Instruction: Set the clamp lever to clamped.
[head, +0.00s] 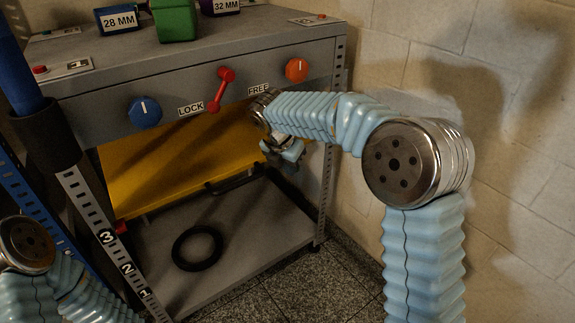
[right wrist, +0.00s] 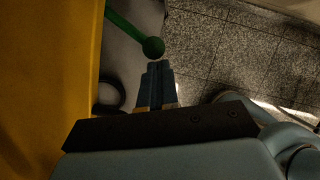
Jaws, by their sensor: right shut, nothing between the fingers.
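A green lever (right wrist: 124,27) with a round ball knob (right wrist: 153,47) shows in the right wrist view, beside a yellow panel. My right gripper (right wrist: 159,66) is shut and empty, its fingertips just below the ball knob in that view; I cannot tell whether they touch it. In the head view my right gripper (head: 290,152) is in front of the yellow panel's right end, and the green lever does not show there. A red lever (head: 221,90) on the grey front panel slants up to the right between the LOCK and FREE labels. My left gripper is out of view.
A blue knob (head: 145,112) and an orange knob (head: 297,70) flank the red lever. The yellow panel (head: 180,165) hangs below, over a lower shelf (head: 240,232) with a black ring (head: 197,248). Blue and green bins stand on top. A brick wall is at right.

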